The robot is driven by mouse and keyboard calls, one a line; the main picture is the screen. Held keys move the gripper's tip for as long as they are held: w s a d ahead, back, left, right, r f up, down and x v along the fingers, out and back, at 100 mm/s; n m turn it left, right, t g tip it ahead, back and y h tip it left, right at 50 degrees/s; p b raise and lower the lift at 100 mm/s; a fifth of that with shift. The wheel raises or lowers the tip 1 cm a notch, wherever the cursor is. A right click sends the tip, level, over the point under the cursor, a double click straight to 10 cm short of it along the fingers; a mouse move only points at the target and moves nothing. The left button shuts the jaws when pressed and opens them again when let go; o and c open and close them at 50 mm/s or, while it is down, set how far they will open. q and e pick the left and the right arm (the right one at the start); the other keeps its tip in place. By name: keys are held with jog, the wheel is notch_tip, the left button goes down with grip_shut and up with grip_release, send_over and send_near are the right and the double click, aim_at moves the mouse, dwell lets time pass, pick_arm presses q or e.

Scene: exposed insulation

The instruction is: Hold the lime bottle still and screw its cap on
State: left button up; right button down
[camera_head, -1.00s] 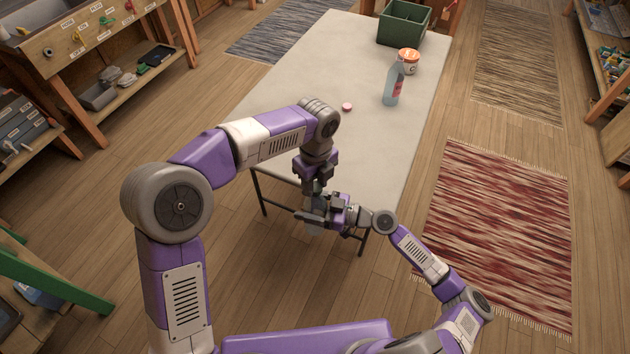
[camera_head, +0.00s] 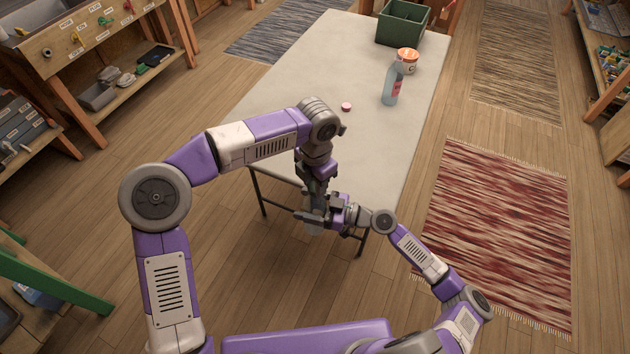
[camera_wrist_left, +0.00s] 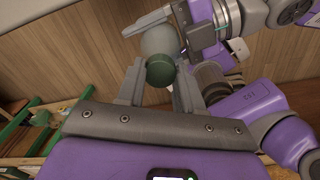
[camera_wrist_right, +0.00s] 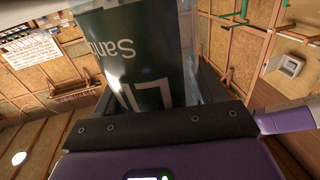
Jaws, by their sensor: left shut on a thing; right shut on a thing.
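My right gripper (camera_head: 326,215) is shut on the lime bottle (camera_head: 313,228), held off the floor in front of the table's near edge. In the right wrist view the bottle's dark green label (camera_wrist_right: 140,55) with white letters, upside down, fills the space between the fingers. My left gripper (camera_head: 314,192) points down from above the bottle. In the left wrist view it is shut on the dark green cap (camera_wrist_left: 160,71), with the pale bottle body (camera_wrist_left: 161,40) right behind it. The cap lines up with the bottle's top; how far it sits on the neck is hidden.
A long pale table (camera_head: 290,75) stands ahead. On it are a small pink cap (camera_head: 346,107), a clear bottle with a pink label (camera_head: 391,85), an orange-and-white tub (camera_head: 407,61) and a green crate (camera_head: 402,24). Workbenches line both sides.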

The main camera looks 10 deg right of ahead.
pick_arm(q)
jog(key=o, duration=1)
jog(key=shift+r, duration=2.25)
jog(key=shift+c, duration=0.4)
